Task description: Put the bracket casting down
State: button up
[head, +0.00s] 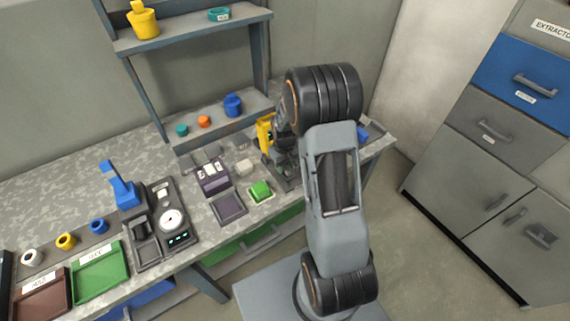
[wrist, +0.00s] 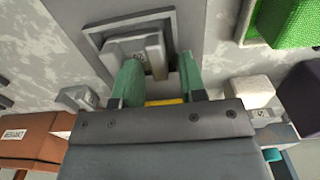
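In the wrist view a pale grey stepped block with a small label, which I take to be the bracket casting (wrist: 119,47), sits on a square dark-rimmed grey plate (wrist: 97,21). My gripper (wrist: 160,60) has two green fingers spread apart. The left finger covers part of the block, and a narrow part of the block shows between the fingers with a gap beside the right one. I see no clear grip on it. In the head view my arm hides the block and the fingertips.
A green block (head: 260,190), a whitish block (head: 243,167) and a dark box (head: 213,178) stand left of my arm. A yellow upright part (head: 265,131) is close beside my gripper. A shelf (head: 198,30) rises behind. A blue-handled device (head: 122,187) stands further left.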

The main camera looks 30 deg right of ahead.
notch_tip(320, 180, up, 12)
jog(key=s+a+r+t, duration=0.1)
jog(key=s+a+r, duration=0.2)
jog(key=s, duration=0.2)
jog(key=s+a+r+m+t, duration=0.1)
jog(key=s+a+r, duration=0.2)
jog(key=s, duration=0.2)
jog(key=s+a+r+t, duration=0.2)
jog(key=s+a+r, duration=0.1)
jog(key=s, duration=0.3)
jog(key=shift+a, duration=0.25)
